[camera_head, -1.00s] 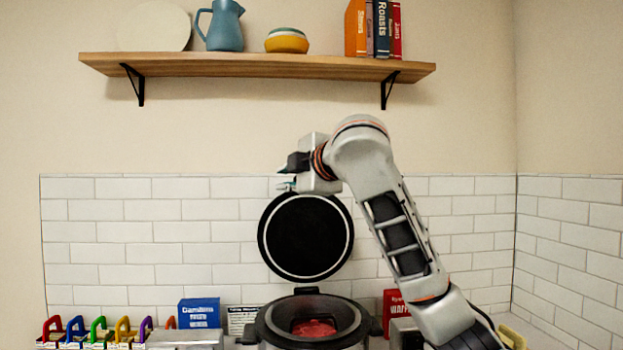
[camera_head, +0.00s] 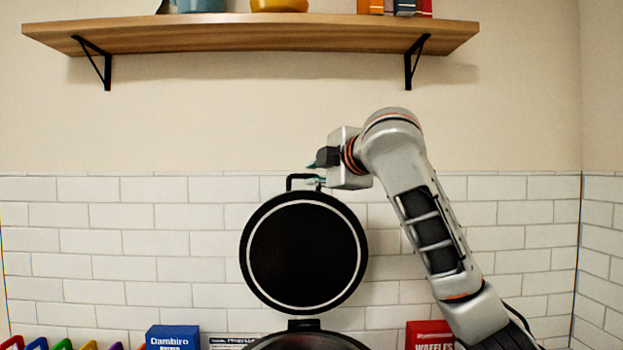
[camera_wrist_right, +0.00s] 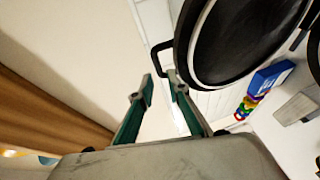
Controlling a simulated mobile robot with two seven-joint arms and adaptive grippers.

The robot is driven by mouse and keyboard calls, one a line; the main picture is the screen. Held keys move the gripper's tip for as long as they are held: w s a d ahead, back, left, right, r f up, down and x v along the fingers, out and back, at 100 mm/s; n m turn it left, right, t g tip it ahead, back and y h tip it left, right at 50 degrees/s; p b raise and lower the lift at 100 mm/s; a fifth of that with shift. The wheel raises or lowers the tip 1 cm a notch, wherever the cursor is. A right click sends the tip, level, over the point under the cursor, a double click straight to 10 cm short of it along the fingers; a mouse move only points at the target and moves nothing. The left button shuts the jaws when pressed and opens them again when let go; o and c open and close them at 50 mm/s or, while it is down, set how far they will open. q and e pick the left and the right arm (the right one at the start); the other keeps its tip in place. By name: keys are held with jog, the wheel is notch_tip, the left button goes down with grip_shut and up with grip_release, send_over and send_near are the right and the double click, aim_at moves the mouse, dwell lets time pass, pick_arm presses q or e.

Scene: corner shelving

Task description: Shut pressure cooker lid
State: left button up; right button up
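The pressure cooker lid (camera_head: 304,252) stands upright and open, a black disc with a pale ring, its handle (camera_head: 303,178) at the top edge. The cooker pot (camera_head: 310,340) is below it, cut off by the picture's bottom edge. My right gripper (camera_head: 314,173) is beside the handle at its right end. In the right wrist view my right gripper (camera_wrist_right: 160,88) has its two green-sided fingers apart, with the lid (camera_wrist_right: 235,40) to the right and the lid handle (camera_wrist_right: 160,58) by the fingertips. I cannot tell if it touches the handle. My left gripper is not in view.
A wooden shelf (camera_head: 250,36) with a jug, bowl and books hangs above. A blue box (camera_head: 172,338) stands left of the pot and a red box (camera_head: 430,334) right of it. Several coloured handles line the lower left. A tiled wall (camera_head: 120,245) is behind.

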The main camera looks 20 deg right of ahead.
aim_at(304, 176)
jog(key=shift+w+d, duration=0.15)
jog(key=shift+w, duration=0.55)
jog(key=w, duration=0.2)
jog(key=w+p, duration=0.1)
jog(key=w+f, duration=0.1)
jog(key=w, duration=0.1)
jog(key=shift+w+a+p, duration=0.3)
jog(key=shift+a+p, duration=0.05)
jog(key=shift+a, duration=0.05)
jog(key=shift+w, duration=0.3)
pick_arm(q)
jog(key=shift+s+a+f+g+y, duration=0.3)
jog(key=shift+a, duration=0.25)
pick_arm(e)
jog(key=shift+w+f, duration=0.1)
jog(key=shift+w, duration=0.15)
grip_shut()
